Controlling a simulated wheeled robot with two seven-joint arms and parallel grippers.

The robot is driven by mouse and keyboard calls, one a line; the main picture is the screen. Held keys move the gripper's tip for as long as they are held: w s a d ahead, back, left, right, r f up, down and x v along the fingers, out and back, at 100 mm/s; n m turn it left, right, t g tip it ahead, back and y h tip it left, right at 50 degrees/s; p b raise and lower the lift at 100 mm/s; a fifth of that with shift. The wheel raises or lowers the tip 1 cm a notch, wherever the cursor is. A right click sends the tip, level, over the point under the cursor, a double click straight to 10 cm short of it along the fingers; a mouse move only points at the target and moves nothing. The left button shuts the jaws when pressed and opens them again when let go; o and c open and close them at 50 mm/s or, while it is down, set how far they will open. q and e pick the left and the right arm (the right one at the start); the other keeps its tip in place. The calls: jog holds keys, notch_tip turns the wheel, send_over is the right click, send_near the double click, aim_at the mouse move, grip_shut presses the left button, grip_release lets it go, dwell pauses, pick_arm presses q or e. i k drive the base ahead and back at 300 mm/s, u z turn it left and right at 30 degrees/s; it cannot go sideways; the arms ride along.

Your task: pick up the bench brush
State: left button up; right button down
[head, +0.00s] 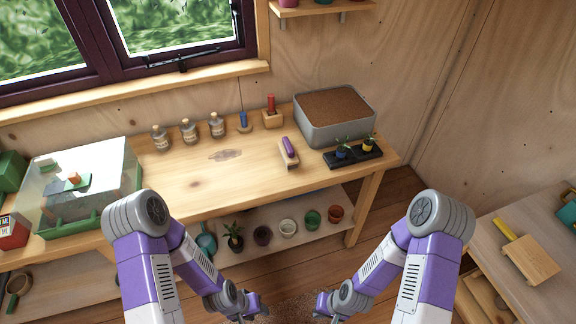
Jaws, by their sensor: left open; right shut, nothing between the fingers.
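A small wooden block with a purple grip (289,150) lies on the wooden workbench (190,183), towards its right end. It may be the bench brush, but bristles cannot be made out. My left gripper (253,309) is low in the head view, in front of the bench and apart from everything on it. It is open and empty. My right gripper (321,304) is beside it to the right, also low and clear of the bench. It is shut with nothing in it.
A grey soil tub (318,134) and black plant tray (353,158) flank the block. Bottles (189,132) stand along the back. A glass case (75,190) is at left. A side table (492,276) is at right.

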aim_at(290, 160)
jog(key=k, duration=0.9)
jog(key=z, duration=1)
jog(key=i, duration=2.15)
jog(key=u, duration=0.85)
